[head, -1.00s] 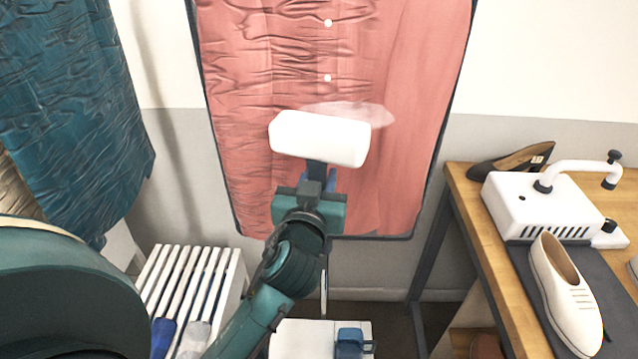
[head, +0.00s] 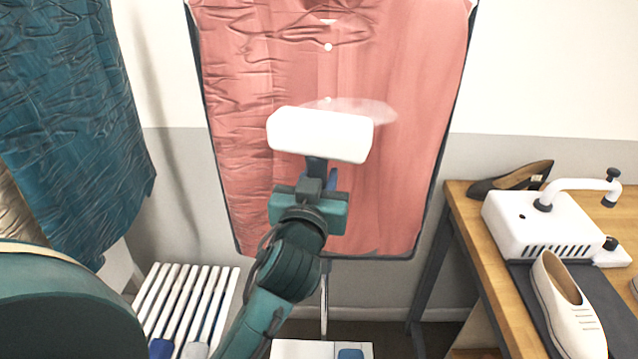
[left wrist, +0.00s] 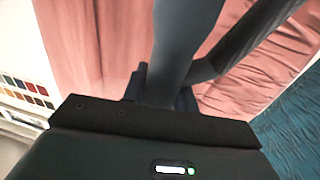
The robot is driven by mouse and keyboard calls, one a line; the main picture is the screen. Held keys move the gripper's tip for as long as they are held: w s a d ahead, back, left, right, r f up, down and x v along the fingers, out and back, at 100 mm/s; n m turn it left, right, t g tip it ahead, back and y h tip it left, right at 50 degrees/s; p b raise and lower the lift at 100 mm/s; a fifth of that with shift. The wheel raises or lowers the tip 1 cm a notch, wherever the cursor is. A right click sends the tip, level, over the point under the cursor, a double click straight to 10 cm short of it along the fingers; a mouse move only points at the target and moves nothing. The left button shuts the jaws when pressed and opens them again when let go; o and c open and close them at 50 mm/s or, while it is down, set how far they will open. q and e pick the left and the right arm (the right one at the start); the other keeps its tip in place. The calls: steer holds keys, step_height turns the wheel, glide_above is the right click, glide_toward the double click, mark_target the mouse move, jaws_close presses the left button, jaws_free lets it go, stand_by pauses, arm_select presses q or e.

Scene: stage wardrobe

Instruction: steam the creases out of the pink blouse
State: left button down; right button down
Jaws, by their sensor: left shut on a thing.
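The pink blouse (head: 400,170) hangs flat on a dark-edged board in front of the wall. Wrinkles show on its left part and near the top; its right side looks smooth. My left gripper (head: 314,184) is shut on the handle of the white steamer head (head: 320,136), which is in front of the blouse's middle. A pale puff of steam (head: 365,108) shows at its upper right. I cannot tell whether the head touches the cloth. The left wrist view shows the grey handle (left wrist: 183,45) against the blouse (left wrist: 95,45). My right gripper is out of view.
A creased teal garment (head: 70,110) hangs at the left. A white slatted rack (head: 185,305) stands below it. At the right, a wooden table (head: 470,215) holds a white machine (head: 545,225), a cream shoe (head: 565,300) and a dark shoe (head: 510,180).

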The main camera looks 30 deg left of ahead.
arm_select(q)
steer(key=shift+r, duration=1.95)
steer(key=shift+r, duration=7.25)
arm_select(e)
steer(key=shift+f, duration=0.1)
